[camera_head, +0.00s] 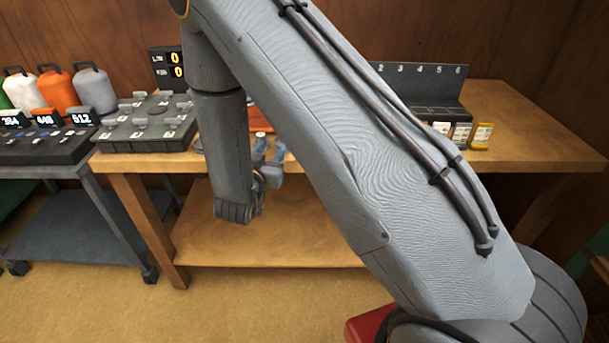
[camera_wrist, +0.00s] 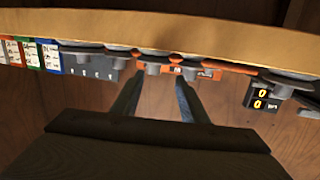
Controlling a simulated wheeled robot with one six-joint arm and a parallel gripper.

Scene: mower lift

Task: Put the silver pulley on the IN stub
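My gripper (camera_head: 268,152) is in front of the bench edge, partly behind my arm in the head view. Several grey round parts (camera_wrist: 155,67) show under the bench-edge band in the wrist view, near the fingertips and to both sides. I cannot tell which, if any, is the silver pulley. An orange part (camera_head: 259,118) on the bench is mostly hidden by my arm; it also shows in the wrist view (camera_wrist: 212,74). I cannot make out the IN stub.
A dark tray with grey parts (camera_head: 143,137) sits on the bench's left, beside a two-row display (camera_head: 167,70) reading 0 and 0. A cart (camera_head: 80,160) with canisters (camera_head: 94,90) stands left.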

